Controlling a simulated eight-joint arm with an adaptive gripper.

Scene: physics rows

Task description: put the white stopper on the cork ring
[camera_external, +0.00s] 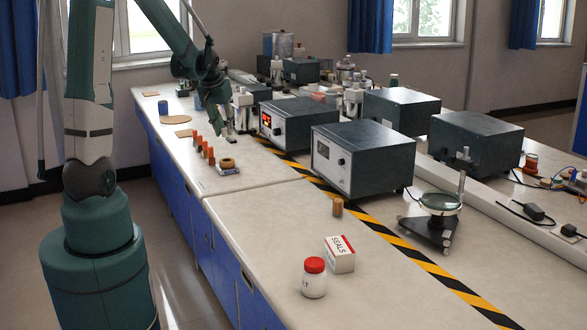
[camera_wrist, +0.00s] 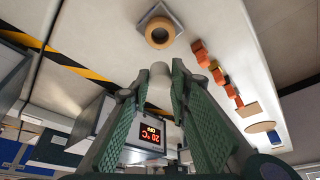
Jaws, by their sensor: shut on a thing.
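My gripper (camera_wrist: 162,82) is shut on the white stopper (camera_wrist: 159,88), which shows between its two green fingers in the wrist view. In the external view my gripper (camera_external: 227,128) is above the bench, behind the cork ring. The cork ring (camera_external: 227,162) is a brown ring on a small flat plate on the bench. In the wrist view the cork ring (camera_wrist: 160,32) is at the top, beyond the fingertips and apart from the stopper. The lower part of my fingers is small in the external view.
A row of several orange-red pieces (camera_external: 205,150) stands left of the ring. A grey box with a lit red display (camera_external: 266,118) is close on the right. Flat cork pieces (camera_external: 176,120) lie farther back. The bench in front of the ring (camera_external: 260,210) is mostly clear.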

